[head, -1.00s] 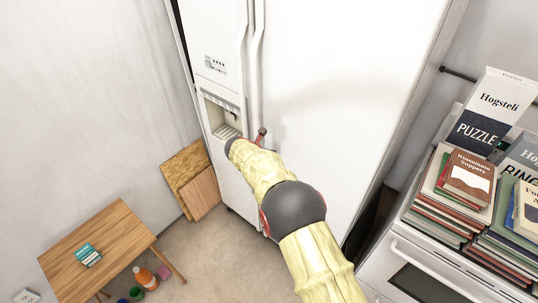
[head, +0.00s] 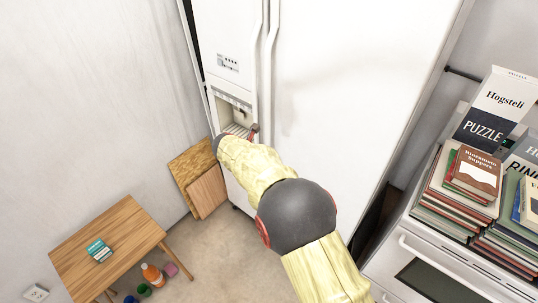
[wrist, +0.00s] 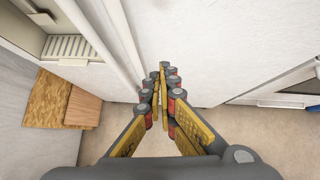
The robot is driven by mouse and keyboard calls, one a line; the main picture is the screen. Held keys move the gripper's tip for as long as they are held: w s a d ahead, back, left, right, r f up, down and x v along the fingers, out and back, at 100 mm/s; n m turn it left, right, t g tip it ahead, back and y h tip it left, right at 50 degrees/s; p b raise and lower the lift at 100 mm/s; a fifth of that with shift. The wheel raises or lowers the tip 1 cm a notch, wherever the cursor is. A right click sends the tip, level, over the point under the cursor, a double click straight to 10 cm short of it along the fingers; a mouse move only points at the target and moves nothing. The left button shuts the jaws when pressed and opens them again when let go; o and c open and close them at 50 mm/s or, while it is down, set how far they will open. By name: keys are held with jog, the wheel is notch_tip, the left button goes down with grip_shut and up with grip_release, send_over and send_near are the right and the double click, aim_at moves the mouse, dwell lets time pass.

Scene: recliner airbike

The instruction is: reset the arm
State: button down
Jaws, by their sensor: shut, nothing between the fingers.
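My gripper (wrist: 161,85) shows in the wrist view with its two fingers brought together and nothing between them. It points toward the lower front of the white fridge (wrist: 210,40) and the floor below it. In the head view my arm reaches out over the floor to the white fridge (head: 345,75), its end just below the dispenser recess (head: 236,112). The fingers are mostly hidden behind my arm there, with only a small dark and red part showing near the door handles.
Wooden boards (head: 207,193) lean on the wall. A white oven (head: 430,255) carrying stacked books (head: 465,185) is at right.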

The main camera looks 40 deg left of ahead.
jog(key=shift+s+r, duration=0.2)
jog(key=shift+s, duration=0.05)
dwell(0.5)
